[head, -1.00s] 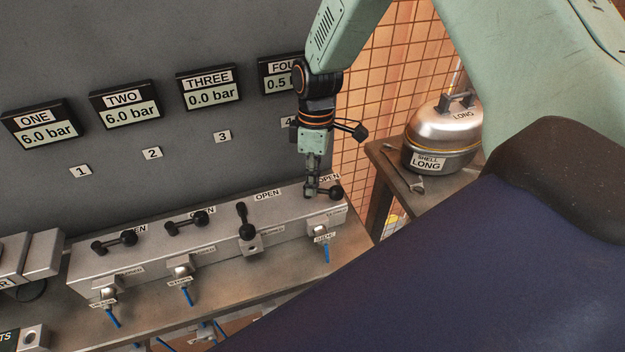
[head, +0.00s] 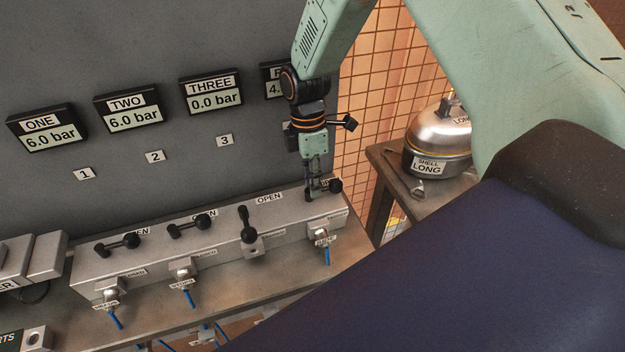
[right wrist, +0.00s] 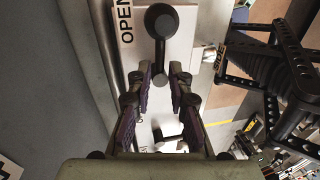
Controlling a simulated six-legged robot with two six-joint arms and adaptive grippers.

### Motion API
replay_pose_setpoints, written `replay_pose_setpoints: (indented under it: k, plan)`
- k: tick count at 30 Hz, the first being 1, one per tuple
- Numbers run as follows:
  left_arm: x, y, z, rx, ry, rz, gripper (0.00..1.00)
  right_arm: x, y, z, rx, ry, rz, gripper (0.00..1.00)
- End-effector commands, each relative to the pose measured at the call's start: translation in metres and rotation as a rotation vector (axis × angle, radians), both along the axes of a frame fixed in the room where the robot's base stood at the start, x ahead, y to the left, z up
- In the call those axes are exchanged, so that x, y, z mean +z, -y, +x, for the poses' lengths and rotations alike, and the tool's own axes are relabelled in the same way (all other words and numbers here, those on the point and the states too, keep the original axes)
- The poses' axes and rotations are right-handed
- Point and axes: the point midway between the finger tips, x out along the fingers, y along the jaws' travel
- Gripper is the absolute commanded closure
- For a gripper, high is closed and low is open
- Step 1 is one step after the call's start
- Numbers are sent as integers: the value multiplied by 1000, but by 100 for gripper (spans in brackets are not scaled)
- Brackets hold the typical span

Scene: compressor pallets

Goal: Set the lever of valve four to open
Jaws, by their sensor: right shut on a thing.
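The lever of valve four (head: 336,186) is at the right end of the grey valve block (head: 262,222). It lies along the block, its black ball knob to the right of my right gripper (head: 313,194). That gripper points down and is shut on the lever, hiding part of it. In the right wrist view the lever's black arm and round knob (right wrist: 161,20) show beyond the fingers (right wrist: 161,90), beside an OPEN label. The gauge of valve four (head: 275,80) is mostly hidden by my arm; a reading beginning with 4 shows. My left gripper is not in view.
Levers one (head: 118,244) and two (head: 192,225) lie along the block; lever three (head: 247,224) lies across it. Gauges one and two read 6.0 bar, gauge three 0.0 bar. A metal shell (head: 440,140) stands on a side table by the mesh fence.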

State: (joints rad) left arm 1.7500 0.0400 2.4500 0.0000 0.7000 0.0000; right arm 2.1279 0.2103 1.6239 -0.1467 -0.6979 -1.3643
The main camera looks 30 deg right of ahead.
Motion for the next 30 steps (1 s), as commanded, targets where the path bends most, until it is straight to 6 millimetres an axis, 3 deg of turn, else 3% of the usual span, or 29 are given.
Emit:
replay_pose_setpoints:
  k: [9,10,15,24,30]
  plan:
    - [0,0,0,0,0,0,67,1,1,1,2,4,-2,100]
    - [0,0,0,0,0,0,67,1,1,1,2,4,-2,79]
    - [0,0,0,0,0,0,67,1,1,1,1,3,-2,67]
    - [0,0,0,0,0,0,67,2,0,1,0,3,-1,67]
    - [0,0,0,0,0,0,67,28,2,7,0,8,0,67]
